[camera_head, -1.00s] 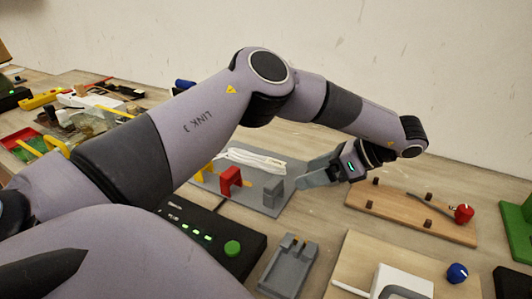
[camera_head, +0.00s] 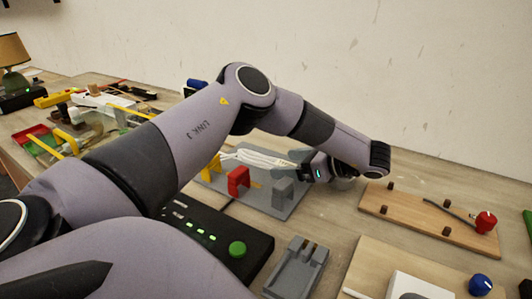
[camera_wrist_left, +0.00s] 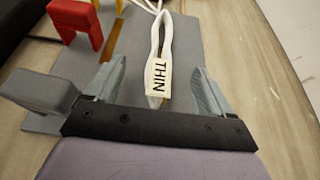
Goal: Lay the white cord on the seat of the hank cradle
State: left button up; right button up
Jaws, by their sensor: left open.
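The white cord (camera_head: 262,158) is a long looped hank lying along the grey plate (camera_head: 270,205). Its near end bears a THIN label (camera_wrist_left: 159,76) in the left wrist view. My left gripper (camera_head: 297,170) is open at the cord's right end. In the left wrist view its fingers (camera_wrist_left: 159,68) stand apart on either side of the labelled end, with gaps to both. I cannot tell which part is the cradle's seat. My right gripper is out of view.
A black box (camera_head: 205,240) with a green button and a grey holder (camera_head: 296,268) are in front of the plate. A wooden board (camera_head: 425,216) with pegs and a red knob (camera_head: 485,222) is to the right. My left arm hides much of the middle.

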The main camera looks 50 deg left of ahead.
pick_arm(q)
jog(key=shift+x, duration=1.15)
jog(key=c, duration=1.3)
jog(key=shift+o, duration=0.2)
notch_tip(320, 180, up, 20)
jog(key=p, duration=0.2)
